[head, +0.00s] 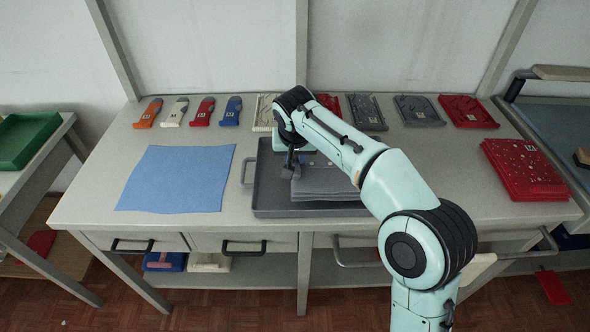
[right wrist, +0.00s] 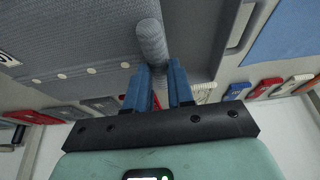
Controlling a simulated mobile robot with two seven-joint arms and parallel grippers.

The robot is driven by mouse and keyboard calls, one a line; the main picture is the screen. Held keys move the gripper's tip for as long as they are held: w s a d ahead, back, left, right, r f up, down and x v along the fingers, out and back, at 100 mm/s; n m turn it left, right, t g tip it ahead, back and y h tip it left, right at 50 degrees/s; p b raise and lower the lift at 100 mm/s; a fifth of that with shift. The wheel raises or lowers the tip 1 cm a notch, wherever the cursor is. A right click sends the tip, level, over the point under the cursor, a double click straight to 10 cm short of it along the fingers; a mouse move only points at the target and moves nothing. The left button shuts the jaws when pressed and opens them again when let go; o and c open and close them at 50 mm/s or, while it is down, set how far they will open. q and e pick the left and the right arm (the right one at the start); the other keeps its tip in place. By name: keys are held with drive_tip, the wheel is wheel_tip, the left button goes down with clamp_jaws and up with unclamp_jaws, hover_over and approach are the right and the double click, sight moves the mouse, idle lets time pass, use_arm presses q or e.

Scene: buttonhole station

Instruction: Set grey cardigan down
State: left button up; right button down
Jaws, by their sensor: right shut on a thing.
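In the head view a stack of flat, folded grey cardigans (head: 325,186) lies over the dark grey tray (head: 262,200) in the middle of the table. My right gripper (head: 290,168) is at the left end of the stack, low over the tray. In the right wrist view its two blue fingers (right wrist: 160,78) are shut on a rolled grey knit piece (right wrist: 152,42) of the grey cardigan (right wrist: 80,40), which shows pale buttons along its edge. Whether the held cardigan touches those beneath it is hard to tell. My right arm hides part of the stack. My left gripper is not in view.
A flat blue cloth (head: 177,179) lies left of the tray. Red folded garments (head: 523,168) are stacked at the right. Several small coloured tools (head: 190,111) and folded garments (head: 419,110) line the back edge. Bare tabletop shows between the tray and the red stack.

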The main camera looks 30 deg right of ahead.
sight(295, 164)
wheel_tip(295, 164, down, 4)
drive_tip(key=shift+f+b, duration=0.1)
drive_tip(key=shift+b, duration=0.45)
drive_tip(key=c, duration=1)
unclamp_jaws()
drive_tip(key=p+v, duration=0.2)
drive_tip(key=v, duration=1)
drive_tip(key=shift+w, duration=0.1)
